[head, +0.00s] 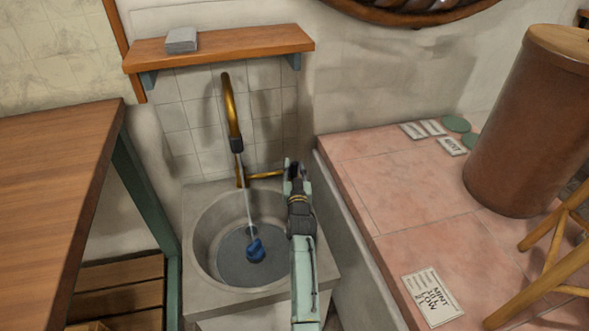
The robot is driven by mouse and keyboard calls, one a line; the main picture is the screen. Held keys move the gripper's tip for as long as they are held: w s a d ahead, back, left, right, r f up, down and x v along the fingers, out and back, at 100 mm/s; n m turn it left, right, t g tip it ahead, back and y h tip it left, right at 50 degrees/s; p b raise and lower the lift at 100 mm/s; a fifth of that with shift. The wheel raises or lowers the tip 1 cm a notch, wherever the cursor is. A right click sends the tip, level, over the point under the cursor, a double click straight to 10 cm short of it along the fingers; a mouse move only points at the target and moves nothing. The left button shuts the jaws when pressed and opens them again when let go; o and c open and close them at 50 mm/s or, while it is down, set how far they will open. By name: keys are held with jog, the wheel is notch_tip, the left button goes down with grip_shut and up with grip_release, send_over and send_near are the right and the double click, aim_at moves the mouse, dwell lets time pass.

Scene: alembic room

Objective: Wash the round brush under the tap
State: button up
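A dark blue object (256,251), likely the round brush, lies in the round grey sink basin (204,236). The brass tap (231,110) arches over the basin from the tiled wall. A thin pale stream (247,205) runs from its spout down to the blue object, and it looks like water. A brass lever (266,175) sticks out to the right from the tap's base. My gripper (296,170) is beside the lever's right end, above the basin's right rim. Whether it touches the lever is unclear. Its fingers are small and dark, and their opening cannot be made out.
A wooden shelf (225,47) with a grey folded cloth (181,40) hangs above the tap. A wooden table (50,190) stands left. A pink tiled counter (390,185) on the right bears cards (432,297) and a large brown drum (530,125). A wooden stool (550,260) is at far right.

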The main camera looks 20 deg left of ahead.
grip_shut()
dwell(0.4)
jog(key=shift+r+p, duration=0.3)
jog(key=shift+p, duration=0.3)
jog(key=p, duration=0.1)
jog(key=g+p, duration=0.1)
jog(key=shift+w+a+r+p, duration=0.2)
jog(key=shift+w+r+p, duration=0.1)
jog(key=shift+p, duration=0.1)
jog(key=shift+w+a+f+g+h+p, duration=0.2)
jog(key=shift+g+h+p, duration=0.2)
jog(key=shift+p, duration=0.7)
jog(key=shift+w+f+g+p, duration=0.1)
jog(key=shift+f+g+p, duration=0.15)
jog(key=shift+g+p, duration=0.1)
